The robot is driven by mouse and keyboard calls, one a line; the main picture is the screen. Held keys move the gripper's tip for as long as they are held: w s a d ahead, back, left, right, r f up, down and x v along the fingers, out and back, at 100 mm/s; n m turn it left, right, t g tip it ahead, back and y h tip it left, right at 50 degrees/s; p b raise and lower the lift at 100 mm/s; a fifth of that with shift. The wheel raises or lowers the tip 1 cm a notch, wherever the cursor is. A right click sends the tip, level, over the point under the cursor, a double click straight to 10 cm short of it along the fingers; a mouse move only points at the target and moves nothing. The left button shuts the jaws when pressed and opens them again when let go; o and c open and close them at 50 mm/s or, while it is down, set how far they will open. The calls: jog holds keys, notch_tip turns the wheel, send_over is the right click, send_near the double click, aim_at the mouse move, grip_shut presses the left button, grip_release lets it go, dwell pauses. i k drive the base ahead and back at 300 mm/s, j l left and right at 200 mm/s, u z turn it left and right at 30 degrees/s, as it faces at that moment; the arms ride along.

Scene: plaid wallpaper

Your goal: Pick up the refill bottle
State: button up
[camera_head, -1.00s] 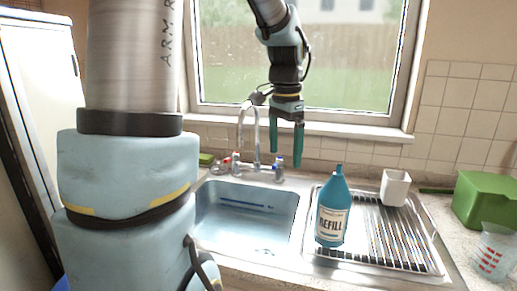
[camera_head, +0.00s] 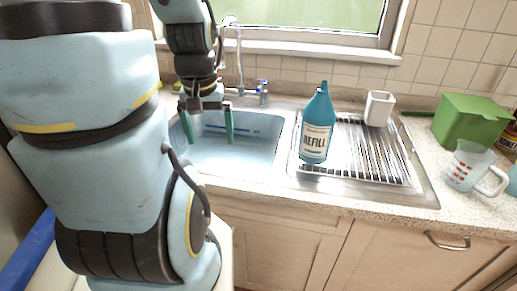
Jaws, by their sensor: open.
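The refill bottle (camera_head: 318,126) is blue-teal with a narrow neck and a cream label reading "REFILL". It stands upright on the left part of the ridged metal drainboard (camera_head: 375,150), beside the sink basin. My gripper (camera_head: 207,140) points down over the left part of the sink basin (camera_head: 250,150), to the left of the bottle and apart from it. Its two green fingers are spread wide with nothing between them. My arm hides part of the sink's left side.
A white cup (camera_head: 379,108) stands behind the bottle on the drainboard. A green box (camera_head: 470,122) and a clear measuring jug (camera_head: 470,165) stand on the counter at right. The tap (camera_head: 239,65) rises behind the sink, near my arm. The space between gripper and bottle looks clear.

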aim_at(319, 117)
jog(key=j+u, duration=0.1)
jog(key=j, duration=1.2)
